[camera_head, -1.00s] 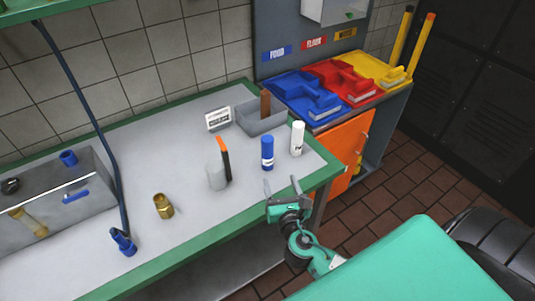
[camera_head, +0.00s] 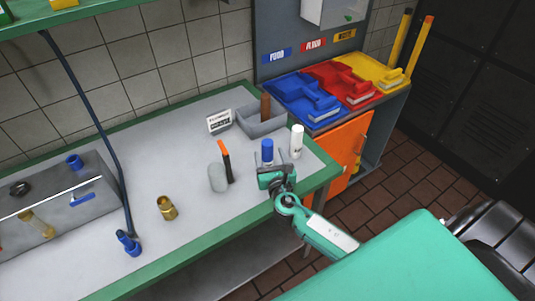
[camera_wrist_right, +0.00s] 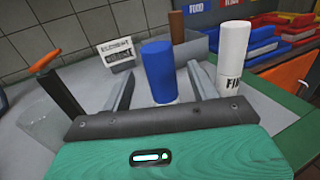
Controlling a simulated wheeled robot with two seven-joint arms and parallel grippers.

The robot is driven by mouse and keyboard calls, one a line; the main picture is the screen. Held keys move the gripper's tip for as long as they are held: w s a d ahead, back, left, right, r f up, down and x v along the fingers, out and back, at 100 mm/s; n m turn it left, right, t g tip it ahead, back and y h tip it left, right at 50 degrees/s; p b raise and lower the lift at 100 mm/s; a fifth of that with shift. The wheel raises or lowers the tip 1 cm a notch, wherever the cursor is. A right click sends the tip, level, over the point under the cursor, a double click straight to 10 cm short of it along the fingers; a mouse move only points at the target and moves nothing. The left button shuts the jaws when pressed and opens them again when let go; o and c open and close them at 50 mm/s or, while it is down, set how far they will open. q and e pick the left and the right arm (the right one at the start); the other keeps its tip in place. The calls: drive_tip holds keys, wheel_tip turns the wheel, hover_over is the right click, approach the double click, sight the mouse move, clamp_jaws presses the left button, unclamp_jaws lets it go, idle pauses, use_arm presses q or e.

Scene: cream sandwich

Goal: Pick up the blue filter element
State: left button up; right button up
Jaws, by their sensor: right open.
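The blue filter element (camera_head: 267,150) is a short upright cylinder on the grey worktop, near its right end. It also shows in the right wrist view (camera_wrist_right: 159,70), standing between the two fingers with a finger on each side. My right gripper (camera_head: 268,166) is open around it, and its body hides the lower part of the cylinder in the head view. In the right wrist view the right gripper (camera_wrist_right: 160,92) shows gaps between its fingers and the cylinder. My left gripper is not in view.
A white cylinder (camera_head: 297,142) stands close to the right of the blue one. A grey bin (camera_head: 262,123) and a small sign (camera_head: 219,121) are behind. A brass fitting (camera_head: 167,208) lies farther left.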

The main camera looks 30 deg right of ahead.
drive_tip(key=shift+x, duration=1.25)
drive_tip(key=c, duration=1.1)
drive_tip(key=shift+o, duration=0.2)
wheel_tip(320, 180, up, 20)
drive_tip(key=p, duration=0.1)
drive_tip(key=shift+s+f, duration=0.1)
